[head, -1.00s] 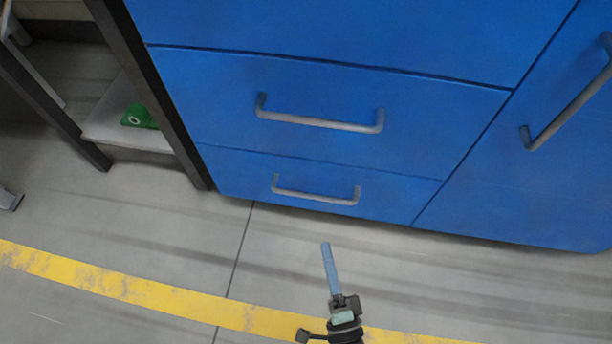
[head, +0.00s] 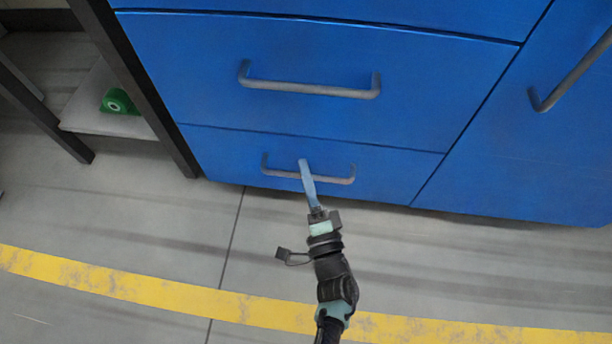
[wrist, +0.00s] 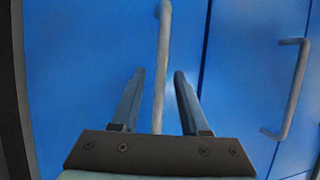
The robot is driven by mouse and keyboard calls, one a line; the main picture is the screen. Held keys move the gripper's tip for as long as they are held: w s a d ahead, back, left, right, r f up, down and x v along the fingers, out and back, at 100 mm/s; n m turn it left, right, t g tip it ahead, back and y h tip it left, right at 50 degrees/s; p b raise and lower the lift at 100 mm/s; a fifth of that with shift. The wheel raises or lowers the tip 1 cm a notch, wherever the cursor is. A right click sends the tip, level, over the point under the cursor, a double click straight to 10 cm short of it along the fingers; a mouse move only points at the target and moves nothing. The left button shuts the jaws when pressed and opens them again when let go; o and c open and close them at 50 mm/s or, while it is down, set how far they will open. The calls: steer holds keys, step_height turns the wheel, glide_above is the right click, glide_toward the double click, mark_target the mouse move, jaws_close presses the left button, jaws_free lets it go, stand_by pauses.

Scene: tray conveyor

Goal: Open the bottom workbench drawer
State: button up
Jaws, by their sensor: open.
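The bottom workbench drawer (head: 225,158) is blue and appears shut, flush with the cabinet front. Its grey bar handle (head: 338,180) shows in the head view, partly hidden behind my gripper (head: 304,166). In the wrist view the handle (wrist: 162,60) runs upright between the two fingers of my gripper (wrist: 158,75). The fingers are open, with a gap on each side of the bar. I see no finger touching it.
The drawer above (head: 200,75) has its own grey handle (head: 310,90) and appears shut. A blue door with a long handle (head: 570,80) is on the right. A dark rack leg (head: 140,90) stands on the left. The floor in front is clear.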

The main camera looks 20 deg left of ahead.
steer(key=shift+c, duration=0.2)
jaws_close()
stand_by(1.3)
